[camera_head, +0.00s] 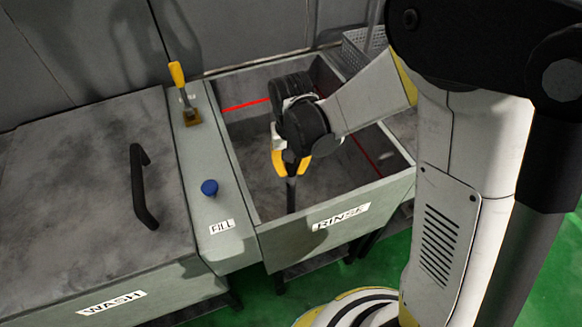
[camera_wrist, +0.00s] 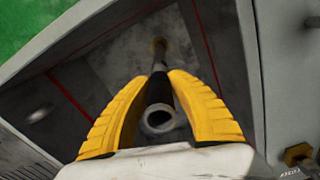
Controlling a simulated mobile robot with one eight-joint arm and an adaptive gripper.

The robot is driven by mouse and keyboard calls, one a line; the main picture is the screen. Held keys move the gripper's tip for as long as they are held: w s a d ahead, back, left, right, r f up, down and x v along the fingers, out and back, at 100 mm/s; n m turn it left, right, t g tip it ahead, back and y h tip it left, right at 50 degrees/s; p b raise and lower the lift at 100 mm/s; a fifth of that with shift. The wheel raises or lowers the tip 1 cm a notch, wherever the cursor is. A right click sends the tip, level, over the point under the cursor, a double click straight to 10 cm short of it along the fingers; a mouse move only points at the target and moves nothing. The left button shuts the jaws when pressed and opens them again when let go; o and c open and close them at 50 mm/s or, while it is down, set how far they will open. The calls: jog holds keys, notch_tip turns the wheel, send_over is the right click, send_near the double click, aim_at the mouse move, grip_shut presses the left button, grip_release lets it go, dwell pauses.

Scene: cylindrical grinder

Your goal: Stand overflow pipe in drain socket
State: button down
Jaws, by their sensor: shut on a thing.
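My gripper (camera_head: 291,165) with yellow fingers is inside the rinse tank (camera_head: 385,190). It is shut on the overflow pipe (camera_head: 291,196), a dark tube that hangs close to upright below the fingers. In the wrist view the pipe's open upper end (camera_wrist: 160,119) sits between the two yellow fingers, and the tube runs away from me towards the tank floor.
A red line (camera_head: 245,104) runs around the tank's inner walls. Left of the tank is a ledge with a yellow-handled lever (camera_head: 178,76), a blue knob (camera_head: 209,187) and a FILL label. The closed wash lid (camera_head: 75,190) lies further left. A grey basket (camera_head: 357,45) stands behind.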

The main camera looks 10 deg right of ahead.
jog(key=shift+f+b, duration=2.35)
jog(key=shift+f, duration=0.3)
dwell(0.9)
jog(key=c, duration=0.7)
grip_release()
jog(key=shift+r, duration=0.15)
notch_tip(320, 180, up, 10)
jog(key=p, duration=0.7)
send_over(291, 179)
jog(key=w, duration=0.1)
jog(key=shift+w, duration=0.15)
jog(key=shift+d, duration=0.1)
jog(key=s+d+r+t+b, duration=0.1)
jog(key=s+d+r+t, duration=0.1)
jog(key=s+d+r, duration=0.1)
jog(key=s+d+r+t, duration=0.2)
jog(key=s+d+r, duration=0.2)
jog(key=d+r, duration=0.1)
jog(key=s+d+r+t+b, duration=0.1)
jog(key=s+d+r+t, duration=0.2)
jog(key=d+r, duration=0.2)
jog(key=shift+s+d+b, duration=0.2)
jog(key=shift+s+b, duration=0.1)
jog(key=shift+s, duration=0.1)
